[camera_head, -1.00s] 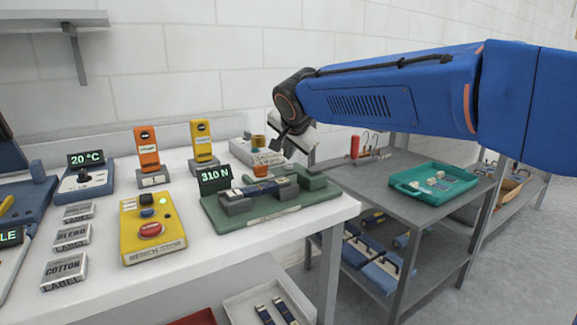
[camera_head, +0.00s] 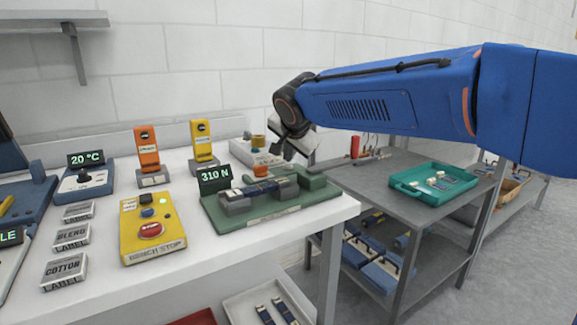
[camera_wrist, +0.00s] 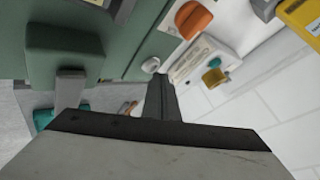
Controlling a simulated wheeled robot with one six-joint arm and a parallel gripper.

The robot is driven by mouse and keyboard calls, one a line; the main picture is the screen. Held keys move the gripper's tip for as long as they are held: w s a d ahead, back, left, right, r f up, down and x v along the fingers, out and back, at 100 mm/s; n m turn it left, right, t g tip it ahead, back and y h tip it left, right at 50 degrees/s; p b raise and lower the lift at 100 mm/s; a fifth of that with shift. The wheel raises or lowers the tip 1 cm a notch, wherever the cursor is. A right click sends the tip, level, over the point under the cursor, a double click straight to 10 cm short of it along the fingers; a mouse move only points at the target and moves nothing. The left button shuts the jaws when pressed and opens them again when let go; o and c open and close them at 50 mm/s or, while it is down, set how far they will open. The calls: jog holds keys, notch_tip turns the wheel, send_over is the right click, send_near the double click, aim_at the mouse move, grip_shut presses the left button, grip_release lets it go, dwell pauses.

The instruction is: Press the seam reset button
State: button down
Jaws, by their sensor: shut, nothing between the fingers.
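The green bench tester (camera_head: 285,209) has a "310 N" display, grey clamps and a dark blue strip held across them. A round orange knob (camera_head: 260,171) stands at its back edge; it also shows in the wrist view (camera_wrist: 193,19). Behind it is a white labelled box (camera_head: 247,152) with a yellow-brown knob (camera_head: 258,141), also in the wrist view (camera_wrist: 213,77). A small pale button (camera_wrist: 150,65) shows near the fingertips. I cannot read which control is the seam reset. My gripper (camera_head: 288,153) is shut and empty, above the tester's back right; its fingers (camera_wrist: 163,82) point towards these controls.
A yellow bench stop box (camera_head: 154,248) with a red button stands left of the tester. Orange (camera_head: 147,150) and yellow (camera_head: 202,140) upright handheld devices stand behind. A grey shelf cart with a teal tray (camera_head: 433,190) is to the right.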

aim_at(289, 166)
jog(key=shift+f, duration=0.45)
dwell(0.9)
jog(key=shift+r, duration=0.9)
jog(key=shift+r, duration=2.45)
